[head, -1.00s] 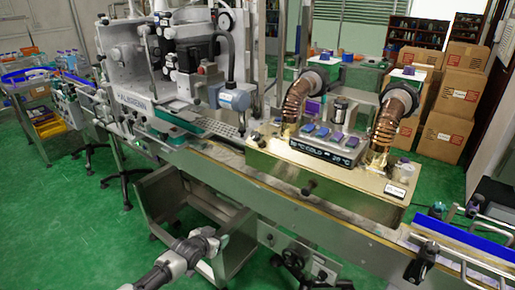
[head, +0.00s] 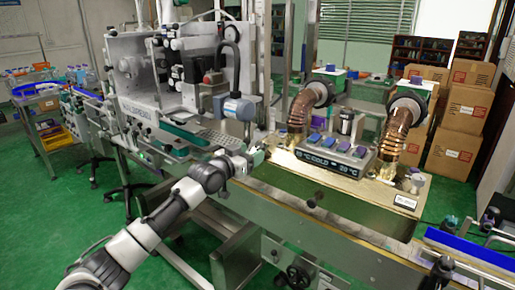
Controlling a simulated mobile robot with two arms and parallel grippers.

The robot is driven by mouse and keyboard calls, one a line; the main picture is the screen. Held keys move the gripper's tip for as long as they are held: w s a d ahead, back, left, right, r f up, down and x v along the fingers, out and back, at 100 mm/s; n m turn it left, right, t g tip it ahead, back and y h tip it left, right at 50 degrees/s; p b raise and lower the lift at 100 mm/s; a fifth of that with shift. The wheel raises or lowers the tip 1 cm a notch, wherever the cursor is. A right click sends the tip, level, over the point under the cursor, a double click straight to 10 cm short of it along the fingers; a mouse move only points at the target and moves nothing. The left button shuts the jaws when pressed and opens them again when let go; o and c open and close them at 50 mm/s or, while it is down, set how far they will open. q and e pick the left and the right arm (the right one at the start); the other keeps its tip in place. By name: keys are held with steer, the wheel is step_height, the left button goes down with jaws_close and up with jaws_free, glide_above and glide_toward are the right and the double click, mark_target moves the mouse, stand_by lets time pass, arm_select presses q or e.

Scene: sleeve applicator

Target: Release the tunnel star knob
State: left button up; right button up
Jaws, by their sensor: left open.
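The heat tunnel (head: 340,208) is a brass-coloured box over the conveyor, with two copper hoses and a display reading COLD. My right gripper is not in view.
The labelling machine (head: 140,110) stands left of the tunnel, close behind my left arm. The conveyor (head: 290,205) runs below the tunnel. A dark handwheel (head: 298,275) sits under the conveyor. Cardboard boxes (head: 455,140) are stacked behind. Space before the tunnel front looks clear.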

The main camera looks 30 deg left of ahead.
mark_target(259, 148)
arm_select(q)
steer(key=shift+w+d, duration=0.2)
steer(key=shift+w, duration=1.7)
steer(key=c, duration=0.9)
steer(key=n+y+p, duration=0.1)
steer(key=n+p, duration=0.1)
steer(key=p, duration=0.3)
steer(key=r+n+y+p, duration=0.1)
steer(key=n+y+p, duration=0.1)
steer(key=p, duration=0.3)
steer(key=shift+d+p, duration=0.2)
steer(key=shift+p, duration=0.1)
steer(key=shift+f+y, duration=0.25)
steer(key=shift+y, duration=0.05)
steer(key=shift+f, duration=0.1)
steer(key=o, duration=0.9)
steer(key=shift+f, duration=0.1)
